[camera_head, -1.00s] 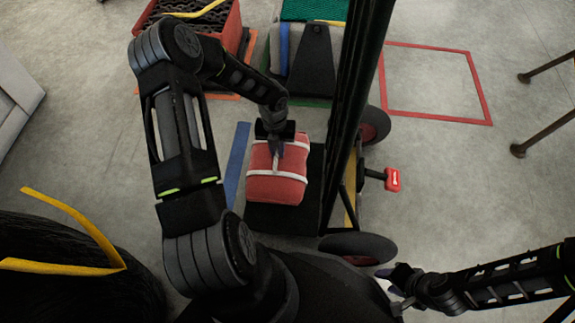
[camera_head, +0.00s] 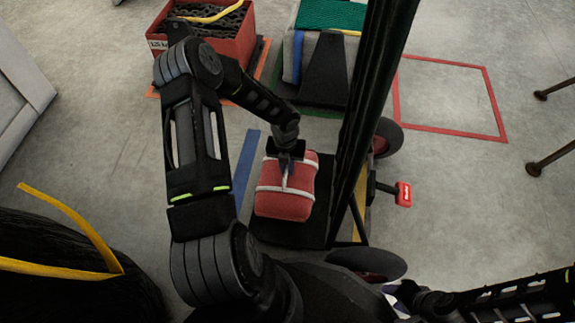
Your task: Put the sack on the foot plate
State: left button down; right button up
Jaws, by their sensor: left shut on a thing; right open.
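The red sack (camera_head: 285,205) with white straps is in the middle of the head view. My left gripper (camera_head: 286,172) is above it and shut on its top strap. The sack is over the black foot plate (camera_head: 322,222) of the hand truck, whose dark surface shows around it. I cannot tell whether the sack rests on the plate or hangs just above it. My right gripper (camera_head: 398,298) is at the lower right, open and empty, away from the sack and partly cut off by dark parts.
The hand truck's black upright frame (camera_head: 370,110) rises right of the sack, with wheels (camera_head: 366,264) beside it. A red crate (camera_head: 238,49) and a green-topped stack (camera_head: 330,16) stand behind. A dark bundle with yellow straps (camera_head: 85,225) is at left. A red floor outline (camera_head: 500,110) is empty.

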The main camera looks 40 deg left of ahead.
pick_arm(q)
jog(key=shift+w, duration=0.1)
jog(key=shift+f+b, duration=0.9)
jog(key=shift+f, duration=1.05)
jog(key=shift+r, duration=0.1)
jog(key=c, duration=1.5)
grip_release()
jog(key=shift+o, duration=0.2)
jog(key=r+p, duration=0.2)
jog(key=r, duration=0.4)
jog(key=r+p, duration=0.3)
jog(key=r, duration=0.3)
jog(key=shift+s+a, duration=0.15)
jog(key=shift+s, duration=0.05)
